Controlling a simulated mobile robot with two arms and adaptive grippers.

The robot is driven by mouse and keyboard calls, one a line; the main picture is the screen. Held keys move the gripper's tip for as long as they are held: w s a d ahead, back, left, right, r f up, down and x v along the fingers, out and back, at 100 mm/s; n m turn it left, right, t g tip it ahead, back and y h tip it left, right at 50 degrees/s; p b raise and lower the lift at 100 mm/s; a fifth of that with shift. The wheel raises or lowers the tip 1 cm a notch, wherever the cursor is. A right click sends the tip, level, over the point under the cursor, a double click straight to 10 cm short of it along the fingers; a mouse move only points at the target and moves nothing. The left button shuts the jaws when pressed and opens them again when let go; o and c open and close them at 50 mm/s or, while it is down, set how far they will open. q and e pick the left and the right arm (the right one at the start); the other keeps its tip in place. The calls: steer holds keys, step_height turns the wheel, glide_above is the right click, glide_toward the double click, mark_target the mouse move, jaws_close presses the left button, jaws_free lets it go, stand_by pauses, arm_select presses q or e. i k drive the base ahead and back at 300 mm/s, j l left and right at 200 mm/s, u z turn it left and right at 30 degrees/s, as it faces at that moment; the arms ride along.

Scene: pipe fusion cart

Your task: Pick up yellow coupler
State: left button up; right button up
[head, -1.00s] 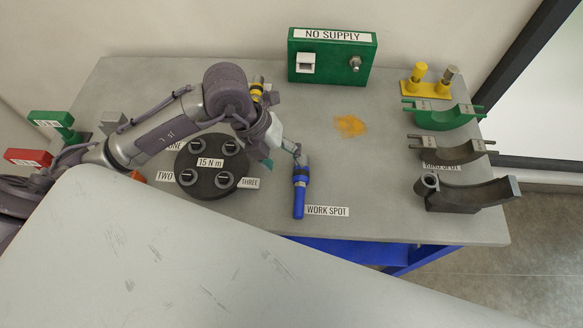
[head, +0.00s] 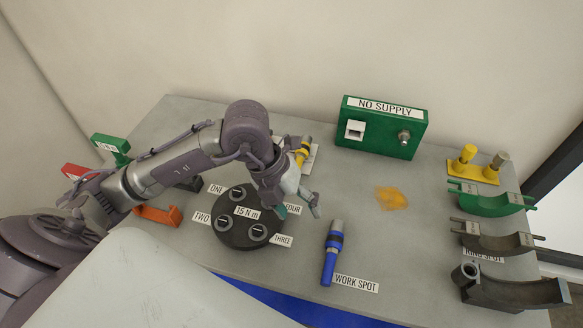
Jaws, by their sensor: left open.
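The yellow coupler (head: 303,152) is a short yellow piece with dark bands. It lies on the table behind my left gripper, over a white label, and its near end is partly hidden by the gripper. My left gripper (head: 298,207) is open and empty, in front of the coupler, with its fingers pointing down and toward me near the right edge of the black round stand. It appears apart from the coupler. My right gripper is out of view.
The black stand (head: 236,234) sits below my left wrist. A blue tool (head: 330,262) lies to its right by WORK SPOT. A green NO SUPPLY box (head: 380,127) stands behind. Curved clamps (head: 492,202) line the right side. The table middle right is clear, apart from an orange patch (head: 391,198).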

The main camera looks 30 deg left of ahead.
mark_target(301, 154)
steer(key=u, duration=0.8)
